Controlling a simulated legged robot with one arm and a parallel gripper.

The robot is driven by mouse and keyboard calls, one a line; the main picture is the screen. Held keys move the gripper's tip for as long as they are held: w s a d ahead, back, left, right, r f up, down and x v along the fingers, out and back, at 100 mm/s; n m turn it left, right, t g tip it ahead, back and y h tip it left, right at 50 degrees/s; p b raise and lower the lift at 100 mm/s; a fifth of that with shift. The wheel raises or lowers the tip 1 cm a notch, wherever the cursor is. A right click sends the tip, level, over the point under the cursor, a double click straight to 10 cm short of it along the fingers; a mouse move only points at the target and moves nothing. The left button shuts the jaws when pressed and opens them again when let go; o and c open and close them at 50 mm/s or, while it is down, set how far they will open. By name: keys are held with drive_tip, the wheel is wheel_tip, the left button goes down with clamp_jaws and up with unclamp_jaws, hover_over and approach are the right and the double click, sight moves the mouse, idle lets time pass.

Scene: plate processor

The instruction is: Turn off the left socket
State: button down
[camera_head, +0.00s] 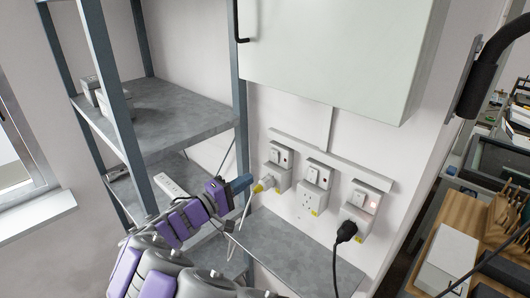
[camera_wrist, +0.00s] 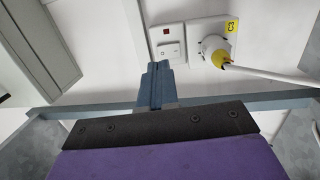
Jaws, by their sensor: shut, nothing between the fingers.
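The left socket (camera_head: 277,178) is a white wall unit with a switch panel above and a white plug with a yellow collar in it. In the wrist view its switch (camera_wrist: 171,51) is a white rocker beside a small dark red indicator (camera_wrist: 166,31). The plug (camera_wrist: 215,47) sits beside the switch there, with a white cable. My gripper (camera_head: 245,181) is shut and empty, with its blue fingers just left of the socket. In the wrist view the fingertips (camera_wrist: 158,66) appear just below the switch panel; I cannot tell whether they touch.
The middle socket (camera_head: 315,190) has no plug. The right socket (camera_head: 360,207) holds a black plug (camera_head: 346,231) and its indicator glows. A grey shelf unit (camera_head: 160,115) stands left of the sockets, a pale cabinet (camera_head: 340,55) hangs above, and a grey ledge (camera_head: 295,260) lies below.

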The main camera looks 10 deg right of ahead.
drive_tip(key=w+a+f+n+t, duration=0.1)
drive_tip(key=a+t, duration=0.1)
drive_tip(key=a, duration=0.2)
approach(273, 153)
drive_tip(key=shift+y, duration=0.3)
drive_tip(key=x, duration=0.6)
drive_tip(key=shift+w+d+r, duration=0.2)
drive_tip(key=shift+w, duration=0.1)
drive_tip(key=shift+w+d+r+g+y+p, duration=0.15)
drive_tip(key=shift+d+r+g+y+p, duration=0.25)
drive_tip(key=shift+g, duration=0.1)
drive_tip(key=shift+a, duration=0.15)
drive_tip(key=shift+f, duration=0.15)
